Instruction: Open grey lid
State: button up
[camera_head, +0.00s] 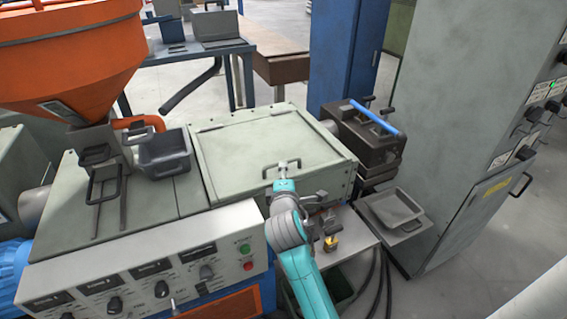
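The grey lid (247,147) is a flat grey-green panel on top of the machine in the middle of the head view. It looks closed, lying flush with the housing. A dark bar handle (271,168) stands near its front edge. My gripper (283,165) is at the right part of this handle, at the end of my teal and grey arm. The gripper is small in the picture. I cannot tell whether its fingers are around the handle or only beside it, nor whether they are open or shut.
An orange hopper (70,50) and a dark tray (164,152) stand left of the lid. A control panel (150,275) is in front. A dark unit with a blue handle (375,118) is to the right, near a grey cabinet (480,110). Space above the lid looks clear.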

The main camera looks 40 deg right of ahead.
jog(key=x, duration=0.7)
jog(key=shift+w, duration=0.1)
grip_shut()
